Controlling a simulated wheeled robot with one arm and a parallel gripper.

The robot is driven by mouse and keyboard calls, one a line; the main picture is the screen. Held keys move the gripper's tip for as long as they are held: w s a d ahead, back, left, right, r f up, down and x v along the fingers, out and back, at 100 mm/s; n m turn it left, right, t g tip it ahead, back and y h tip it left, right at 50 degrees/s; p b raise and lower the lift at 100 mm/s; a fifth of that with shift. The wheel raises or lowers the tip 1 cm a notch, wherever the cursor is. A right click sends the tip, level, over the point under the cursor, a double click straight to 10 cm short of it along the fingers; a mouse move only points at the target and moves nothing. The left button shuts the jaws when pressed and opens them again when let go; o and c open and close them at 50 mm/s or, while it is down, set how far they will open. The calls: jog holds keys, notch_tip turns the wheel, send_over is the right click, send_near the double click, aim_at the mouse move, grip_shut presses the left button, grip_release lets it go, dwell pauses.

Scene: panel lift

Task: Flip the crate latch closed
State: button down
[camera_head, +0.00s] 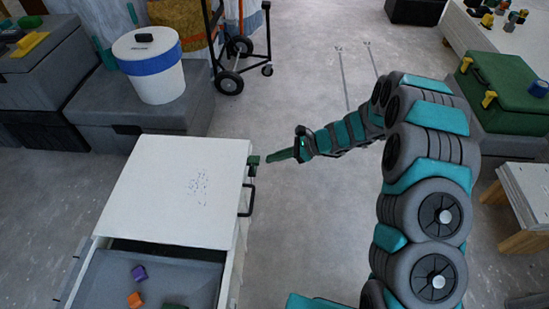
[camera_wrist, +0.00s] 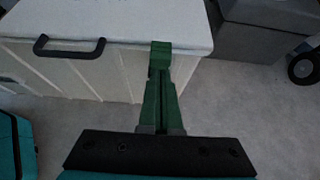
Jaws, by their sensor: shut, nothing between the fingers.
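The crate is a white box whose flat lid (camera_head: 175,190) has a patch of dark specks. A small green latch (camera_head: 253,164) sits at the lid's right edge, beside a black handle (camera_head: 247,199). In the wrist view the latch (camera_wrist: 160,52) is at the lid's rim, with the handle (camera_wrist: 70,47) to its left. My gripper (camera_head: 270,158) has green fingers and is shut and empty. Its tips (camera_wrist: 160,82) point at the latch from close by. I cannot tell whether they touch it. The fingers partly cover the crate's side below the latch.
An open grey-lined bin (camera_head: 205,275) holding a purple block (camera_head: 139,273) and an orange block (camera_head: 135,300) adjoins the crate. A white bucket (camera_head: 150,65), a hand truck (camera_head: 231,60) and a green case (camera_head: 505,85) stand around.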

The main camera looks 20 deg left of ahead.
jog(key=shift+d, duration=0.1)
jog(key=v, duration=1.3)
jog(key=shift+r, duration=0.1)
dwell(0.3)
